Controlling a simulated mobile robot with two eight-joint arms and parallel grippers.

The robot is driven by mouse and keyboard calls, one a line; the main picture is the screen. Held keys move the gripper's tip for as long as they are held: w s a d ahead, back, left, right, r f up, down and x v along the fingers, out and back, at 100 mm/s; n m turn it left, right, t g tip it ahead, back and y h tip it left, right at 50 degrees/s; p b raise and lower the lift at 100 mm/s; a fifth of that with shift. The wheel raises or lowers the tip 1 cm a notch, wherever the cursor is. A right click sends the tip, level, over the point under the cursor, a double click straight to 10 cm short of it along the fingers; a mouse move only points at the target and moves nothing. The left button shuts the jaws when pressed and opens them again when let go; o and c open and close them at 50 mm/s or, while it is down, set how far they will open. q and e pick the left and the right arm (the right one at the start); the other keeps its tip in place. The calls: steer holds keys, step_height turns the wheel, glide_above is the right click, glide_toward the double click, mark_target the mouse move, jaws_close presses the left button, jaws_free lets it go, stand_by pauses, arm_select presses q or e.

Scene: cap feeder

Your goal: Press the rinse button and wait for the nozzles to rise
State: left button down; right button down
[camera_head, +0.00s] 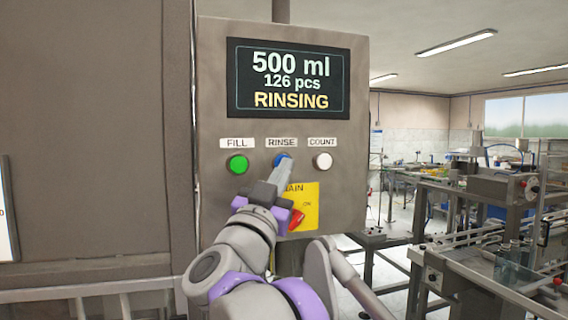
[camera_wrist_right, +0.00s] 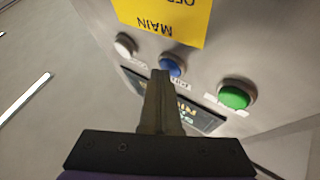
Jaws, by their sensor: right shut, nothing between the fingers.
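The blue rinse button (camera_head: 281,159) is on the grey control panel (camera_head: 215,205) under the RINSE label. My right gripper (camera_head: 284,168) is shut and empty, with its fingertips at the blue button and partly covering it. In the right wrist view the fingertips (camera_wrist_right: 160,74) overlap the lower left edge of the blue button (camera_wrist_right: 171,66); whether they touch it I cannot tell. The display (camera_head: 288,78) reads "500 ml", "126 pcs" and "RINSING". No nozzles can be made out. My left gripper is not in view.
A green fill button (camera_head: 237,165) and a white count button (camera_head: 323,161) flank the blue one. A red switch (camera_head: 296,219) sits on a yellow plate (camera_head: 311,208) just below. A conveyor line (camera_head: 480,270) stands at the right.

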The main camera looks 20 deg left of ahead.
steer(key=shift+s, duration=0.15)
steer(key=shift+s+d, duration=0.5)
steer(key=shift+s, duration=0.15)
steer(key=shift+s+d+b, duration=0.25)
steer(key=shift+s+d, duration=0.45)
steer(key=shift+s, duration=0.3)
steer(key=shift+s+d+b, duration=0.2)
steer(key=shift+s+d, duration=0.5)
steer(key=shift+s, duration=0.3)
